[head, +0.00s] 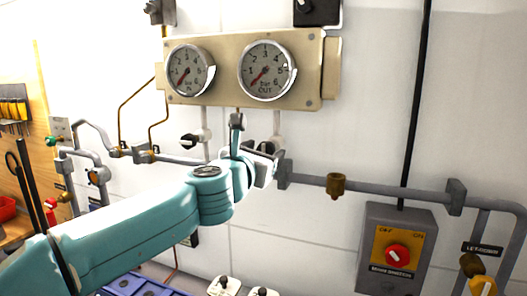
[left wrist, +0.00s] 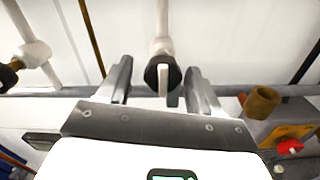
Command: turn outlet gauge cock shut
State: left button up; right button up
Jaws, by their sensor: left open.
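The outlet gauge cock (head: 266,147) is under the right-hand gauge, marked OUT (head: 267,70), mostly hidden behind my gripper in the head view. In the left wrist view the cock (left wrist: 163,74) is a black round knob with a pale bar standing upright, in line with the white pipe above it. My left gripper (head: 256,143) is open in front of it. In the left wrist view its fingers (left wrist: 158,84) stand on either side of the knob, with a gap on each side. My right gripper is not in view.
A similar black cock (head: 188,141) sits under the left gauge (head: 189,70). A grey horizontal pipe (head: 400,192) with a brass fitting (head: 335,185) runs right. A switch box (head: 397,250) with a red knob is below it. Bare white wall lies between.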

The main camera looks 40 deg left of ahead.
pick_arm(q)
jog(key=shift+w, duration=0.35)
jog(key=shift+d, duration=0.15)
jog(key=shift+s, duration=0.25)
jog(key=shift+c, duration=0.3)
jog(key=c, duration=0.5)
jog(key=shift+w, duration=0.1)
jog(key=c, duration=0.5)
